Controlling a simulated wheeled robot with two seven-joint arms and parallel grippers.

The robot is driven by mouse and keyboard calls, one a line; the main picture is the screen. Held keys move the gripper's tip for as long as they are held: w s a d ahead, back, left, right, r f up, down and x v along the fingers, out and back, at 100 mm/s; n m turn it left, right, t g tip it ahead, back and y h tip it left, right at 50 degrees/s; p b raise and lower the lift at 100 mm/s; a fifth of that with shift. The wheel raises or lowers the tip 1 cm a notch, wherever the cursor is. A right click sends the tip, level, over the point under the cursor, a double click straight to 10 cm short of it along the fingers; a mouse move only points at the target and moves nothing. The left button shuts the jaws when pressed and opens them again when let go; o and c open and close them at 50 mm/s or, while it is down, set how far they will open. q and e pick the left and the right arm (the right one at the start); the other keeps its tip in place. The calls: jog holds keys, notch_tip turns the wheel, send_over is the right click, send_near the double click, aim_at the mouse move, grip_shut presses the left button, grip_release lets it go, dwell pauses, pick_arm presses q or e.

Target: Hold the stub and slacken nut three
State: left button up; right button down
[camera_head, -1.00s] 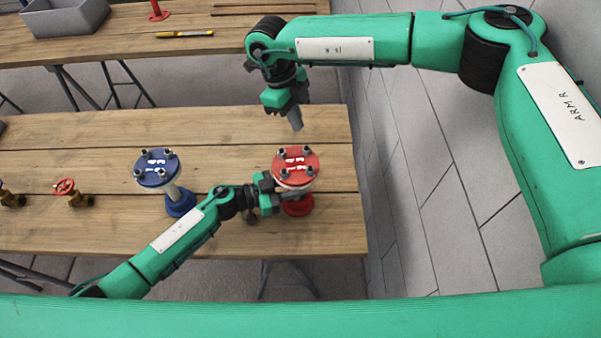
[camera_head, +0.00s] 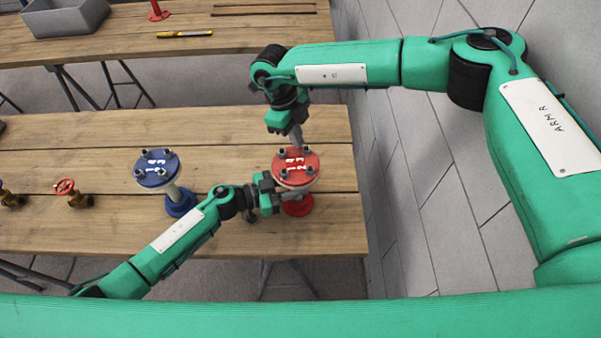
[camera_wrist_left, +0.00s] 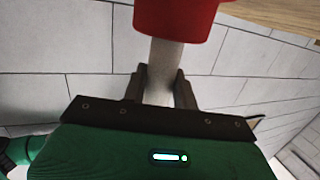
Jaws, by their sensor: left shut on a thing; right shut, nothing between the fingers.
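The red stub has a round red flange (camera_head: 296,166) on top with several dark nuts around its rim and white number marks. Its red foot (camera_head: 298,206) stands on the near bench. My left gripper (camera_head: 277,190) is shut around the stub's pale stem below the flange. In the left wrist view the stem (camera_wrist_left: 165,60) stands between its two fingers (camera_wrist_left: 157,82), under the red flange (camera_wrist_left: 177,14). My right gripper (camera_head: 298,146) is shut and empty, pointing down at the flange's far edge between the two far nuts; whether it touches is unclear. I cannot tell which nut is three.
A blue stub (camera_head: 156,168) with its own nuts stands left of the red one. A red-handled valve (camera_head: 66,190) sits further left. A far bench holds a grey bin (camera_head: 64,16) and a yellow tool (camera_head: 184,34). The near bench ends just right of the red stub.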

jog(key=shift+s+d, duration=0.4)
jog(key=shift+s, duration=0.1)
dwell(0.8)
jog(key=shift+s+a, duration=0.3)
jog(key=shift+s, duration=0.2)
dwell(0.4)
jog(key=shift+a, duration=0.15)
jog(key=shift+w+a, duration=0.15)
jog(key=shift+a, duration=0.1)
jog(key=shift+r, duration=0.1)
jog(key=shift+s+d+v, duration=0.1)
jog(key=shift+d+v, duration=0.1)
jog(key=shift+v, duration=0.75)
jog(key=shift+s+d+v, duration=0.15)
jog(key=shift+d+v, duration=0.05)
jog(key=shift+v, duration=0.75)
jog(key=shift+s+d+v, duration=0.1)
jog(key=shift+d+v, duration=0.1)
jog(key=shift+v, duration=0.7)
jog(key=shift+r, duration=0.2)
